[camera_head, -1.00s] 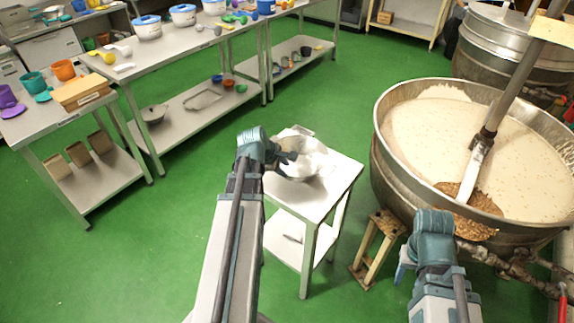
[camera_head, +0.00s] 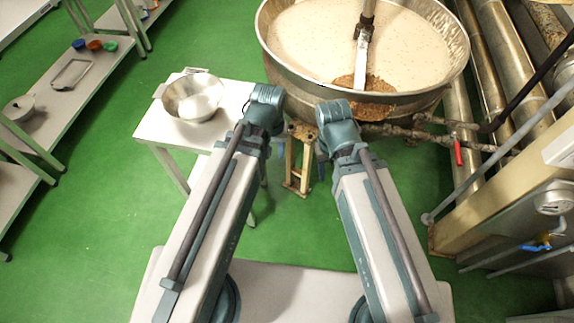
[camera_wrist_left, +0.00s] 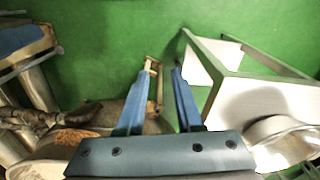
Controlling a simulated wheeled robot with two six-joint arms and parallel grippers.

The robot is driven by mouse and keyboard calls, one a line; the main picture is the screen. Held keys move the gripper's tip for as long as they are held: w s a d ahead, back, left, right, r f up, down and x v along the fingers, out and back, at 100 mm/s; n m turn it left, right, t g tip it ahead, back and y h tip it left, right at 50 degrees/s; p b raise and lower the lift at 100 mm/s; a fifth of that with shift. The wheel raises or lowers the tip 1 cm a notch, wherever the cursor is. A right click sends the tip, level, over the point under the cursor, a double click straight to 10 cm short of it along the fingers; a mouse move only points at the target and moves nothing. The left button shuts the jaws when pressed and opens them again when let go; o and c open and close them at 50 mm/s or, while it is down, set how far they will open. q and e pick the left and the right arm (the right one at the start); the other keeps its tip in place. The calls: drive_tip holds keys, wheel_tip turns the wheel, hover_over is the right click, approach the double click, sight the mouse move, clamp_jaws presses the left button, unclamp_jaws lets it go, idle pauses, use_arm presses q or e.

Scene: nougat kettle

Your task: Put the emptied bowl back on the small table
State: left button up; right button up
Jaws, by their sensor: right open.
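The shiny metal bowl (camera_head: 193,99) stands upright on the small table (camera_head: 160,128), left of my left gripper (camera_head: 263,106). It looks empty. In the left wrist view the bowl (camera_wrist_left: 285,142) and the pale tabletop (camera_wrist_left: 262,101) are at the right. There my left gripper (camera_wrist_left: 158,78) is open, with nothing between its two blue fingers, and it is apart from the bowl. My right gripper (camera_head: 336,122) is open in front of the kettle; its fingers are mostly hidden by the wrist.
The large kettle (camera_head: 285,73) of pale nougat, with a brown heap and a stirrer (camera_head: 361,58), stands behind my grippers. Pipes and a red-handled valve (camera_head: 458,152) are at the right.

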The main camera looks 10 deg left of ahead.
use_arm(q)
drive_tip(key=s+d+m+y, duration=0.1)
drive_tip(key=s+d+m, duration=0.3)
drive_tip(key=m, duration=0.1)
drive_tip(key=shift+s+d+g, duration=0.2)
drive_tip(key=shift+d+g, duration=0.05)
drive_tip(key=shift+g, duration=0.05)
